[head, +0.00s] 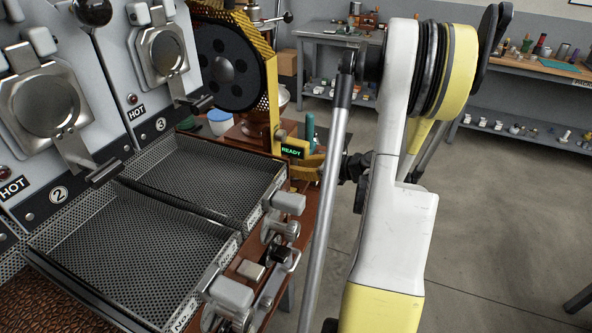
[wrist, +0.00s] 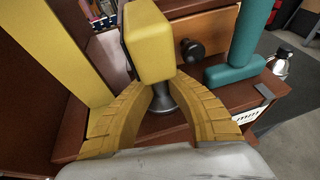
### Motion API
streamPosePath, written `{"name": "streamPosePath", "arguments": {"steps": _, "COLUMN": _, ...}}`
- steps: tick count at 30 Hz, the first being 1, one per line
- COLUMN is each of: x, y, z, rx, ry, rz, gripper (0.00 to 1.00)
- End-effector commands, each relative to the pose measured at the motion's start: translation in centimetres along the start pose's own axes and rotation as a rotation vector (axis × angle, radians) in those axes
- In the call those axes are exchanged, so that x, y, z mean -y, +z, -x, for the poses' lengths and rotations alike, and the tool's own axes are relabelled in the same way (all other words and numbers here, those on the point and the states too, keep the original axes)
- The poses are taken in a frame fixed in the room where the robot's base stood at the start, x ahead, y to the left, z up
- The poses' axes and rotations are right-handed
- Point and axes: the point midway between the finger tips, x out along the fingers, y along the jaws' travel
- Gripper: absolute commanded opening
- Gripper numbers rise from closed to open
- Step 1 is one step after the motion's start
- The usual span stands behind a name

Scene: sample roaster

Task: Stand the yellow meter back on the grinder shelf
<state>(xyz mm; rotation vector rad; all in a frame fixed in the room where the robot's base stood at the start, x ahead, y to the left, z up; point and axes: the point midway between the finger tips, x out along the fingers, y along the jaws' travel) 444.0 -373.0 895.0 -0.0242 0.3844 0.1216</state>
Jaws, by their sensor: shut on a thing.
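The yellow meter (wrist: 152,48) is between the ribbed yellow fingers of my gripper (wrist: 160,92) in the wrist view. The fingers close around its grey flared stem, below the yellow body. In the head view the meter's dark face (head: 292,151) reads READY in green, and my gripper (head: 306,166) is just right of and below it, partly hidden by my arm. The meter looks roughly upright. The brown wooden shelf (wrist: 218,103) lies around and below it; whether the stem's foot touches wood is hidden.
A yellow guard (wrist: 70,50) rises close on the left. A teal upright piece (wrist: 236,68) stands at the right, beside a drawer with a black knob (wrist: 191,50). Mesh trays (head: 140,240) and roaster fronts fill the left of the head view.

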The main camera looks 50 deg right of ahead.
Motion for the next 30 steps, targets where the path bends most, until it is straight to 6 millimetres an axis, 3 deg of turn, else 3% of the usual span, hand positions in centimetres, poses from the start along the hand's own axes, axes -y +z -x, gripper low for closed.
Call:
{"name": "streamPosePath", "arguments": {"steps": 6, "x": 0.0, "y": -0.1, "z": 0.0, "rx": 0.000, "ry": 0.000, "rz": 0.000, "gripper": 0.00}}
{"name": "streamPosePath", "arguments": {"steps": 7, "x": 0.0, "y": -0.1, "z": 0.0, "rx": 0.000, "ry": 0.000, "rz": 0.000, "gripper": 0.23}}
{"name": "streamPosePath", "arguments": {"steps": 9, "x": 0.0, "y": -0.1, "z": 0.0, "rx": 0.000, "ry": 0.000, "rz": 0.000, "gripper": 0.35}}
{"name": "streamPosePath", "arguments": {"steps": 20, "x": 0.0, "y": 0.2, "z": 0.3, "rx": 0.000, "ry": -0.001, "rz": -0.001, "gripper": 0.35}}
{"name": "streamPosePath", "arguments": {"steps": 30, "x": 0.1, "y": 0.5, "z": 7.4, "rx": 0.000, "ry": -0.004, "rz": -0.003, "gripper": 0.35}}
